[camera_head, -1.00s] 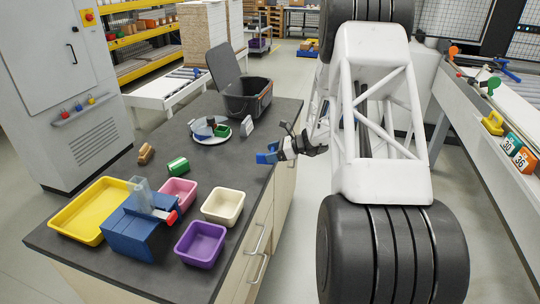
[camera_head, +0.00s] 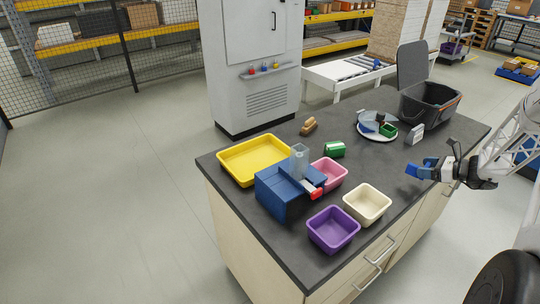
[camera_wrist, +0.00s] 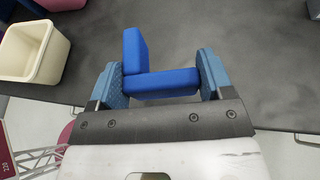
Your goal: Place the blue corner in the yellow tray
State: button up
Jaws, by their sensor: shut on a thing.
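The blue corner (camera_wrist: 160,82) is an L-shaped piece held between the two blue finger pads of my gripper (camera_wrist: 162,85) in the wrist view. In the head view my gripper (camera_head: 430,170) is at the right, by the counter's front right edge, with the blue corner (camera_head: 412,171) at its tip. The yellow tray (camera_head: 229,165) lies at the left end of the dark counter, well left of my gripper. Its visible floor looks empty. A blue block-like fixture (camera_head: 272,196) stands in front of it and hides part of its near right side.
Pink (camera_head: 335,171), cream (camera_head: 367,204) and purple (camera_head: 333,229) bins stand between my gripper and the tray. A clear upright piece (camera_head: 298,160) rises from the fixture. A green block (camera_head: 335,149), a plate of parts (camera_head: 364,134) and a dark crate (camera_head: 428,105) lie further back.

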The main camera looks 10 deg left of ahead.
jog(key=w+a+r+n+g+y, duration=0.1)
jog(key=w+a, duration=0.2)
jog(key=a, duration=0.4)
jog(key=w+a+n+g, duration=0.1)
jog(key=w+a, duration=0.2)
jog(key=a, duration=0.5)
notch_tip(320, 180, up, 5)
jog(key=n+g+y, duration=0.1)
jog(key=n+g, duration=0.4)
send_over(259, 159)
jog(key=shift+f, duration=0.2)
jog(key=shift+d+f, duration=0.1)
jog(key=shift+f, duration=3.05)
jog(key=shift+f, duration=1.85)
jog(key=shift+f, duration=0.1)
